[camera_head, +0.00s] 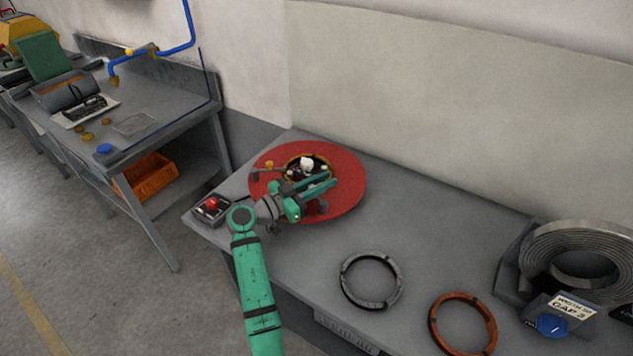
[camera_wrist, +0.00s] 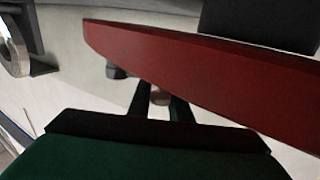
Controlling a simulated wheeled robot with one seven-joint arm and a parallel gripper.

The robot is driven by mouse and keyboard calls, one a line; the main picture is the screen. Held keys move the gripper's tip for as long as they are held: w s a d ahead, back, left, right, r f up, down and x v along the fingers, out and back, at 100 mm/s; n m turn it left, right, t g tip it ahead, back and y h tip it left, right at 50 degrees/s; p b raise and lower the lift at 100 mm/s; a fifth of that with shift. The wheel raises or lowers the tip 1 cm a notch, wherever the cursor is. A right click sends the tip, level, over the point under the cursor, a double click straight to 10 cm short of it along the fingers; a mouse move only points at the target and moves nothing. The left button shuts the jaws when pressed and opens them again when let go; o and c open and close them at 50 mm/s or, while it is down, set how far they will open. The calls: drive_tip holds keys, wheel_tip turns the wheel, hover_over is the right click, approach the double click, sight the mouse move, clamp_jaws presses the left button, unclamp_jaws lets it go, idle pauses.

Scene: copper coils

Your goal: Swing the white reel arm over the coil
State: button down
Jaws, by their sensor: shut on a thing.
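A red disc (camera_head: 345,186) lies on the grey bench, with a dark, gold-rimmed coil (camera_head: 292,162) at its centre. A small white part (camera_head: 307,165), perhaps the reel arm, shows at the coil's middle; its full length cannot be made out. My gripper (camera_head: 325,186) reaches over the disc's front right half, close beside the coil. In the wrist view its two dark fingers (camera_wrist: 158,104) are closed around a small brownish knob (camera_wrist: 160,97). The red disc's edge (camera_wrist: 210,75) passes just behind them. What the knob belongs to is hidden.
A box with a red button (camera_head: 212,205) stands left of the disc. A grey ring (camera_head: 345,282) and a copper ring (camera_head: 463,297) lie at the front. Bare bench (camera_head: 430,225) lies between.

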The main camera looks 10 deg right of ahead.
drive_tip(key=shift+f, duration=0.1)
drive_tip(key=c, duration=1.7)
unclamp_jaws()
drive_tip(key=shift+o, duration=0.2)
drive_tip(key=v, duration=1)
drive_tip(key=shift+s+a, duration=0.15)
drive_tip(key=shift+a, duration=0.2)
